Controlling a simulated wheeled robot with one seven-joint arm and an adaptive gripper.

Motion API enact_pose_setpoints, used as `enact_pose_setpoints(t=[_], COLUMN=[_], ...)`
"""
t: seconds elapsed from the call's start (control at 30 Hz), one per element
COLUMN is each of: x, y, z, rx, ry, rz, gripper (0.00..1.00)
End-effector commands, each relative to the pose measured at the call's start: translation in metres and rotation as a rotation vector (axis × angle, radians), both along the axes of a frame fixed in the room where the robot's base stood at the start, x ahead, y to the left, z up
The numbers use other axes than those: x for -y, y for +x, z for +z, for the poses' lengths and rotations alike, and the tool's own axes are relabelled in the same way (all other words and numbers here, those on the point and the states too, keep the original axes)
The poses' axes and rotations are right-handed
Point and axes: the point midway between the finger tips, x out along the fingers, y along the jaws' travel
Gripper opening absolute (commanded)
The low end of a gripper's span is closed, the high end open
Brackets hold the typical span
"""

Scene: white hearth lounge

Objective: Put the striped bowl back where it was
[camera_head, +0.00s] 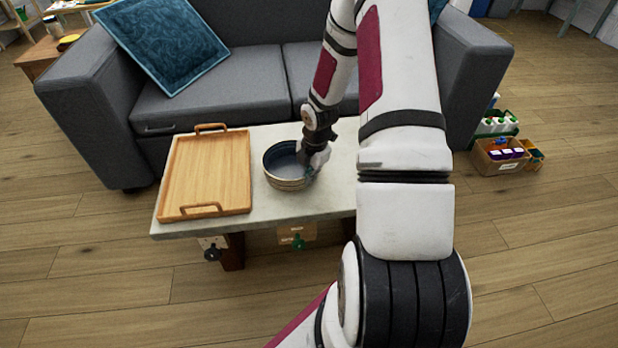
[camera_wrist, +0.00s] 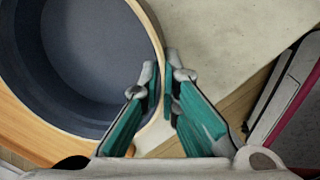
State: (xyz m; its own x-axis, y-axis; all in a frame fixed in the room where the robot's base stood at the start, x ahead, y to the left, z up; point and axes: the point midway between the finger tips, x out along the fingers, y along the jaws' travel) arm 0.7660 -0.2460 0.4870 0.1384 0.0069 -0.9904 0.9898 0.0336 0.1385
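The striped bowl (camera_head: 285,170) has a dark blue-grey inside and light tan bands outside. In the head view it is upright on or just above the pale table (camera_head: 330,200), right of the wooden tray (camera_head: 207,175). My gripper (camera_head: 311,168) is at the bowl's right side. In the wrist view the bowl (camera_wrist: 75,65) fills the upper left, and my gripper's teal fingers (camera_wrist: 165,82) pinch its rim, one finger inside and one outside. The bowl's underside is hidden.
The empty tray takes up the table's left end. A grey sofa (camera_head: 215,85) with a blue cushion (camera_head: 162,42) stands behind the table. My arm hides the table's right part. Boxes with small items (camera_head: 500,155) sit on the floor at right.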

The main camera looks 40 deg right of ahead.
Motion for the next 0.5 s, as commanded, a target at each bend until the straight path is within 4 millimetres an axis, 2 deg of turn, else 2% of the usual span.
enact_pose_setpoints(t=[0.33, 0.43, 0.5], x=[0.0003, 0.0001, 0.0001], y=[0.0015, 0.0004, 0.0004], z=[-0.0016, -0.0017, -0.0017], rx=[0.004, 0.002, 0.002], ry=[-0.002, -0.001, -0.001], rz=[0.001, 0.0, 0.0], gripper=[0.0, 0.24, 0.25])
